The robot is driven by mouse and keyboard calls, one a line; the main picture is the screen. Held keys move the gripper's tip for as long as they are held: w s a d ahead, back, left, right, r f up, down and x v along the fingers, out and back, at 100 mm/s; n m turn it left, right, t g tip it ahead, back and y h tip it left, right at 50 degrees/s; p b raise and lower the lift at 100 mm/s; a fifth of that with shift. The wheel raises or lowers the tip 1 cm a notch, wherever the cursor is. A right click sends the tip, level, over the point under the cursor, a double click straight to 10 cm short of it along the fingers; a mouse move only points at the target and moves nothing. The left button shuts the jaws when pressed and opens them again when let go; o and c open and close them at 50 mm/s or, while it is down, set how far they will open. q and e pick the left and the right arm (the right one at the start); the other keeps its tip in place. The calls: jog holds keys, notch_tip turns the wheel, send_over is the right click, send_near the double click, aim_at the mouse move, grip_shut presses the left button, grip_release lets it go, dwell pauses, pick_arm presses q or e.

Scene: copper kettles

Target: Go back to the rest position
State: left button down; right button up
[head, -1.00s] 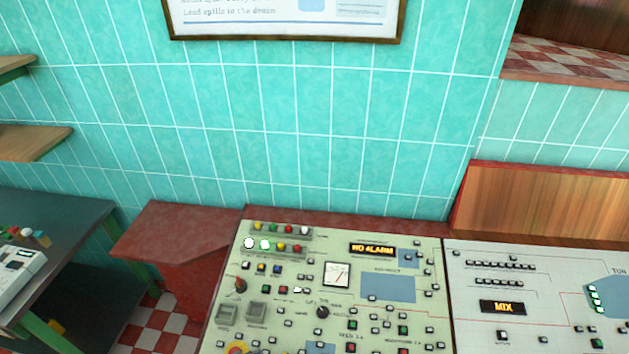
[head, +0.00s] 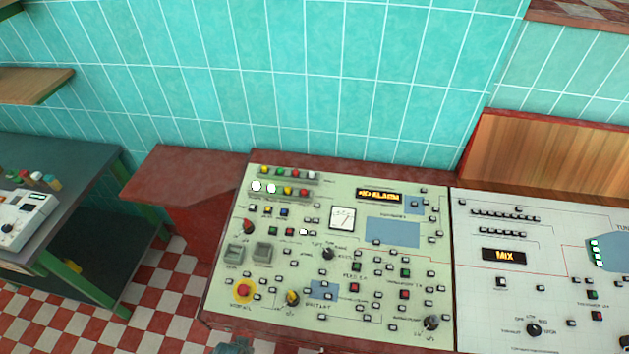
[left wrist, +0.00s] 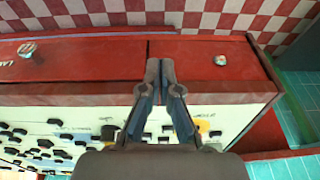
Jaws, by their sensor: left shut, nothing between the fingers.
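My left gripper (left wrist: 160,70) shows in the left wrist view, its two fingers shut together with nothing between them. It is over the front edge of the control desk, apart from or touching I cannot tell. In the head view a small dark part at the bottom edge, left of centre, may be my arm. The cream control panel (head: 330,240) fills the middle of the head view, with buttons, knobs and a lit "NO ALARM" display (head: 379,196). My right gripper is not in either view.
A second, white panel (head: 480,280) with a "MIX" display adjoins on the right. A dark bench (head: 75,160) with a white device (head: 20,218) stands at the left. Red-and-white checkered floor (head: 150,310) is open between bench and desk.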

pick_arm(q)
jog(key=s+f+g+b, duration=0.1)
jog(key=s+f+b, duration=0.15)
jog(key=f, duration=0.95)
jog(key=s+f+b, duration=0.1)
jog(key=s+f, duration=0.2)
jog(key=f, duration=1)
jog(key=s+a+f+g+b, duration=0.1)
jog(key=s+a+f+b, duration=0.2)
jog(key=s+f, duration=1.1)
jog(key=shift+s+f, duration=0.2)
jog(key=shift+s, duration=0.6)
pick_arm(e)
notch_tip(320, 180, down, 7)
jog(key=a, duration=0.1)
pick_arm(q)
jog(key=shift+a, duration=0.2)
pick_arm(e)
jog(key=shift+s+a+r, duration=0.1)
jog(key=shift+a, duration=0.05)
